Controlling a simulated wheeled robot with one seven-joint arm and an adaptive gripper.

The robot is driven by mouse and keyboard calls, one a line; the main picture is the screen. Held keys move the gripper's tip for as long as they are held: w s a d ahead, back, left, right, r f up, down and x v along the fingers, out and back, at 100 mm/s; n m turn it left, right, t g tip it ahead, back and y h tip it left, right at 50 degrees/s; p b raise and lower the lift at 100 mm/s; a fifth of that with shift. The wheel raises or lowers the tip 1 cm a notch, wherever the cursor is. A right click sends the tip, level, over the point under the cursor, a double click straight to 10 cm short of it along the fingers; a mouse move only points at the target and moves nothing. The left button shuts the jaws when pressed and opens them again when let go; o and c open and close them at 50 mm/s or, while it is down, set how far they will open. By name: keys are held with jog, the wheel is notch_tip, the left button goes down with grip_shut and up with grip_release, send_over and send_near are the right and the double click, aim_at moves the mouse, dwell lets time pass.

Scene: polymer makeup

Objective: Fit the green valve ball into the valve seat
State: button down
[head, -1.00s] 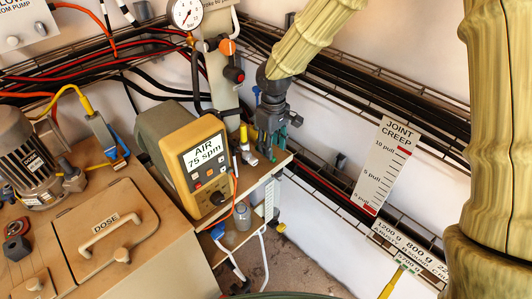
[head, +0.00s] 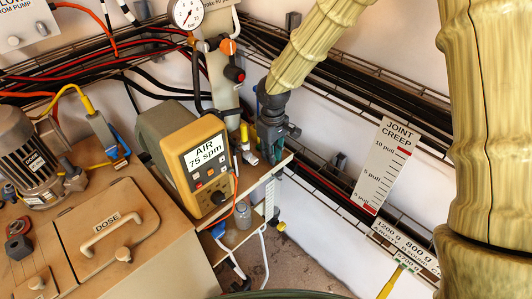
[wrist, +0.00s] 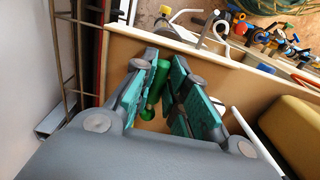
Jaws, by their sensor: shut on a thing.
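My gripper (wrist: 163,98) has grey fingers with teal pads. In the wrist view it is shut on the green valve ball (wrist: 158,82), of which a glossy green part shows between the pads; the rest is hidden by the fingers. In the head view my gripper (head: 270,150) points down over the shelf to the right of the yellow meter, and the ball cannot be made out there. I cannot make out the valve seat for certain in either view.
The yellow AIR meter (head: 207,160) stands close to the left of my gripper. A fitting with a yellow top (head: 246,139) is between them. The wire cable tray (head: 335,195) runs along the white wall behind. A clear bottle (head: 242,216) stands on the lower shelf.

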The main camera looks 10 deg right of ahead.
jog(key=shift+r, duration=0.1)
notch_tip(320, 180, up, 10)
jog(key=shift+b, duration=0.4)
dwell(0.8)
